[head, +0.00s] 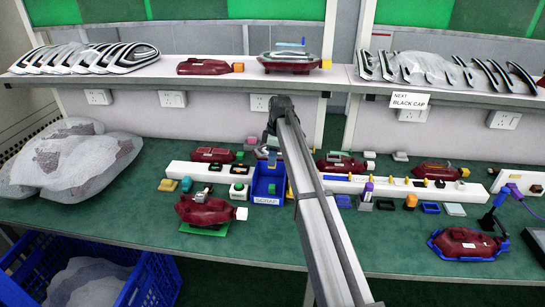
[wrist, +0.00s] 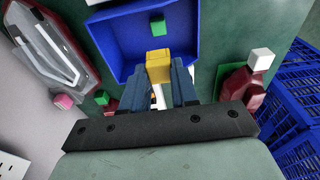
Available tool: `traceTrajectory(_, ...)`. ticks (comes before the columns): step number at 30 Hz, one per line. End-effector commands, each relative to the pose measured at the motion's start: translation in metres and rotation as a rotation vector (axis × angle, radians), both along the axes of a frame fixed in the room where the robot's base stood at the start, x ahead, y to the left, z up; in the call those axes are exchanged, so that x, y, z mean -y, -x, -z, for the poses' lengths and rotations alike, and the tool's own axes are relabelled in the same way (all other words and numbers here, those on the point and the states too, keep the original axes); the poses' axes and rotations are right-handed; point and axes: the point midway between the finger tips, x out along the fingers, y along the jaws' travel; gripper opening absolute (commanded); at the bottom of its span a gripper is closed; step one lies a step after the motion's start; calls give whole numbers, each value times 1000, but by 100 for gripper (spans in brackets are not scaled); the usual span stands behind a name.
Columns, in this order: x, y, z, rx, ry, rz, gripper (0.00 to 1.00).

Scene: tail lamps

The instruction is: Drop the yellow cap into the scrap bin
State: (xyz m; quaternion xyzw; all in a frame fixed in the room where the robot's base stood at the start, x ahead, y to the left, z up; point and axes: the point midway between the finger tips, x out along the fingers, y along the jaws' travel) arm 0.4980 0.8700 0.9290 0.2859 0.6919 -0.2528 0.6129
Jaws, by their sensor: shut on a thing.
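My gripper (wrist: 163,88) is shut on the yellow cap (wrist: 158,66), which sits between its fingertips in the wrist view. The blue scrap bin (wrist: 188,42) lies under and beyond the fingertips there, and the cap appears over its near part. The height of the cap above the bin is hard to tell. A green cap (wrist: 158,27) is inside the bin. In the head view the scrap bin (head: 268,187), labelled SCRAP, stands on the green bench. My gripper (head: 272,137) is above its back side there, and the held cap cannot be made out.
Red tail lamps stand on both sides of the bin, one (head: 205,209) at front left and one (head: 341,163) at right. A white rail (head: 222,171) with small caps runs beside the bin. A shelf (head: 215,78) with lamps is above. A sign (head: 409,101) reads NEXT BLACK CAP.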

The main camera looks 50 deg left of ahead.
Motion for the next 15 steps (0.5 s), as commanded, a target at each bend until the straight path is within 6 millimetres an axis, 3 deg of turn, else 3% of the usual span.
traceTrajectory(15,0,0,47,-1,1,2,0)
